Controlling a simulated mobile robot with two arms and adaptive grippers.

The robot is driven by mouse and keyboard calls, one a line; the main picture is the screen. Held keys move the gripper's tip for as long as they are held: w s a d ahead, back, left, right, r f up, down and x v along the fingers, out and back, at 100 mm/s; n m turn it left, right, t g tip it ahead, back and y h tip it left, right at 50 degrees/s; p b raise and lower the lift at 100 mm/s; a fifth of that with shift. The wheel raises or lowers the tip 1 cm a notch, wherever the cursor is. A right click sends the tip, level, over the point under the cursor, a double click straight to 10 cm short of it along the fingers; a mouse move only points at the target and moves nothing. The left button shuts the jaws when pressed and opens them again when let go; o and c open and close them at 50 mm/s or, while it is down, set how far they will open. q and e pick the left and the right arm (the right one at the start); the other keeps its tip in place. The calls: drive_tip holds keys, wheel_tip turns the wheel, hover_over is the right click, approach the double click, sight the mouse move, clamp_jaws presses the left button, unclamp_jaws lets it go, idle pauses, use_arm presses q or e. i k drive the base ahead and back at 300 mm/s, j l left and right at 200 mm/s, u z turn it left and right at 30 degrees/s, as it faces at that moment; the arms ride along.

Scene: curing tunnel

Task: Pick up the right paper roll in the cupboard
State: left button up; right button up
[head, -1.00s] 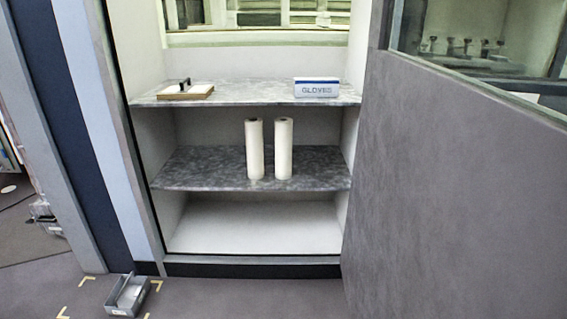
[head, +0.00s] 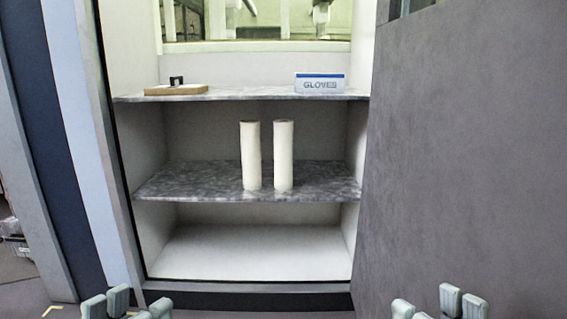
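Two white paper rolls stand upright side by side on the cupboard's grey marbled middle shelf (head: 210,178), with a narrow gap between them. The right paper roll (head: 284,155) is just right of the shelf's middle, and the left paper roll (head: 250,156) is beside it. Both are fully visible. My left gripper (head: 128,304) shows at the bottom left edge, its fingertips spread and empty. My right gripper (head: 436,304) shows at the bottom right edge, also spread and empty. Both are well short of the rolls, in front of the cupboard and lower in the picture.
The upper shelf (head: 250,94) holds a glove box (head: 320,83) at right and a wooden board with a black handle (head: 176,88) at left. The bottom compartment (head: 250,250) is empty. A large grey door panel (head: 470,160) stands open along the cupboard's right side.

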sight(282, 129)
drive_tip(key=i+j+z, duration=0.1)
drive_tip(key=i+j, duration=0.15)
drive_tip(key=i+j+z, duration=0.1)
drive_tip(key=i+j, duration=0.15)
drive_tip(key=j, duration=0.15)
drive_tip(key=i+j, duration=0.25)
drive_tip(key=j, duration=0.15)
drive_tip(key=i+j+z, duration=0.25)
drive_tip(key=i+j, duration=0.2)
drive_tip(key=j, duration=0.3)
drive_tip(key=i+j+z, duration=0.1)
drive_tip(key=j, duration=0.3)
drive_tip(key=i+j+z, duration=0.1)
drive_tip(key=i+j, duration=0.55)
drive_tip(key=i, duration=0.1)
